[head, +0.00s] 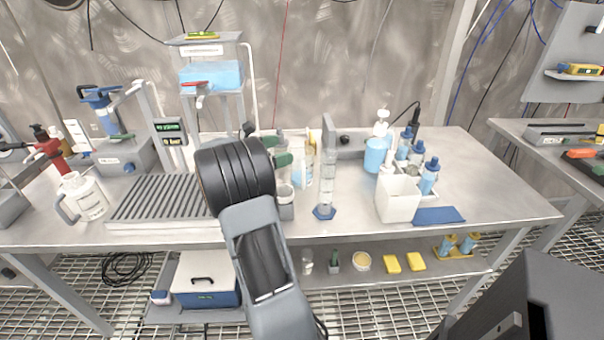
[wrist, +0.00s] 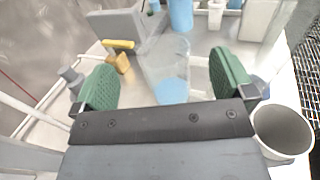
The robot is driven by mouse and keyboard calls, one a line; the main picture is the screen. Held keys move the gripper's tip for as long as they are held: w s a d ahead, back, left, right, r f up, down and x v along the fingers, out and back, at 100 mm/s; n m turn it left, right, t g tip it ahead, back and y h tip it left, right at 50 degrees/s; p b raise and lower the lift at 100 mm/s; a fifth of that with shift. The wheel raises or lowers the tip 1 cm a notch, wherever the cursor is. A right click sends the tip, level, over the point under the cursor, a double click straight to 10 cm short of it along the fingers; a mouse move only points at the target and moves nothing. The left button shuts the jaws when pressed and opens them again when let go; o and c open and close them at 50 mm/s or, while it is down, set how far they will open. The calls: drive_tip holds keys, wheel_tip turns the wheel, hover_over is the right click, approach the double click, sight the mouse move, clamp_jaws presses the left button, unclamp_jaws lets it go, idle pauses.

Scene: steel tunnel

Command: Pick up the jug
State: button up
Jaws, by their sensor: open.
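A clear jug (wrist: 168,62) with pale blue liquid in its lower part stands upright on the bench. In the wrist view it is ahead of my gripper (wrist: 165,75), between the two green fingers in the picture. My gripper is open, and I see no finger closed on the jug. A white jug-like container with a side handle (head: 88,200) stands at the bench's left end.
A grey cup (head: 286,204) stands close in front of my gripper; it also shows in the wrist view (wrist: 283,132). A tank stand (head: 212,105) rises behind left. The bench's right end is clear.

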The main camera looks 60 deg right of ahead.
sight(291, 166)
wheel_tip(291, 166, down, 7)
drive_tip(key=shift+d+f+b, duration=0.15)
drive_tip(key=shift+f+b, duration=0.05)
drive_tip(key=shift+b, duration=0.45)
drive_tip(key=shift+x, duration=3.7)
drive_tip(key=shift+r, duration=0.15)
drive_tip(key=shift+c, duration=0.3)
drive_tip(key=c, duration=0.8)
